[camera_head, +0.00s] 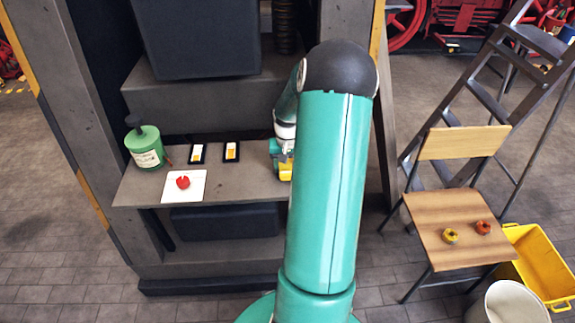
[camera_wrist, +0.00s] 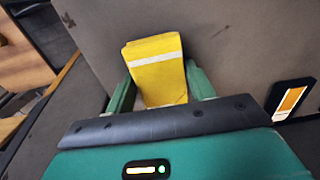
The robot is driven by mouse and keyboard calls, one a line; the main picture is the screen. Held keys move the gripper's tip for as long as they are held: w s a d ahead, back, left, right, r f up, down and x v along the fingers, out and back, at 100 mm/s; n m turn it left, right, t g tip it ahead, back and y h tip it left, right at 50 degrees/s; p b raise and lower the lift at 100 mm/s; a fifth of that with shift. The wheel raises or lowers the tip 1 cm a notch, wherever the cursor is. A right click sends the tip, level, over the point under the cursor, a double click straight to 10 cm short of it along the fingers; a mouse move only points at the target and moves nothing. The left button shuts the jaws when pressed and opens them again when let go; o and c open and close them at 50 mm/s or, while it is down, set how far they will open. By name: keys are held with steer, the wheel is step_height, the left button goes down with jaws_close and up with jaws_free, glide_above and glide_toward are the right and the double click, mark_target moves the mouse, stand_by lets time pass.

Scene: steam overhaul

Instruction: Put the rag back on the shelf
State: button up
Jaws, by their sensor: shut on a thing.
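The yellow rag (camera_wrist: 158,75) with a pale stripe is folded and sits between the two green fingers of my gripper (camera_wrist: 160,95) in the wrist view. My gripper is shut on it. In the head view a yellow bit of the rag (camera_head: 286,170) shows at the right part of the grey shelf (camera_head: 230,188), partly hidden by my teal arm. The rag is at the shelf surface; I cannot tell whether it touches it.
On the shelf are a green canister (camera_head: 145,148), two dark-framed cards (camera_head: 197,153) and a white square with a red item (camera_head: 183,183). To the right stand a ladder (camera_head: 485,95), a wooden chair (camera_head: 450,265) with two small rings, a yellow crate (camera_head: 540,262) and a white bucket (camera_head: 508,303).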

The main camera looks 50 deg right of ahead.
mark_target(287, 166)
steer(key=shift+f, duration=0.1)
steer(key=o, duration=1)
steer(key=shift+o, duration=0.2)
step_height(287, 166, up, 12)
steer(key=shift+r, duration=0.2)
steer(key=w+a+r+n+t+h, duration=0.15)
steer(key=a+r, duration=0.25)
steer(key=a, duration=0.4)
steer(key=w+a+r+n, duration=0.1)
steer(key=a+r+n, duration=0.1)
steer(key=a+r, duration=0.35)
steer(key=w+a+r+n+t, duration=0.1)
steer(key=a+r, duration=0.2)
steer(key=a, duration=0.6)
steer(key=s+a+r+n+t, duration=0.1)
steer(key=s+a+n, duration=0.1)
steer(key=s+a, duration=0.3)
steer(key=s+a+r+n+t+y, duration=0.1)
steer(key=s+a, duration=0.5)
steer(key=a, duration=0.7)
steer(key=shift+a+r+n+t, duration=0.35)
steer(key=shift+r+n+t, duration=0.15)
steer(key=shift+n, duration=0.65)
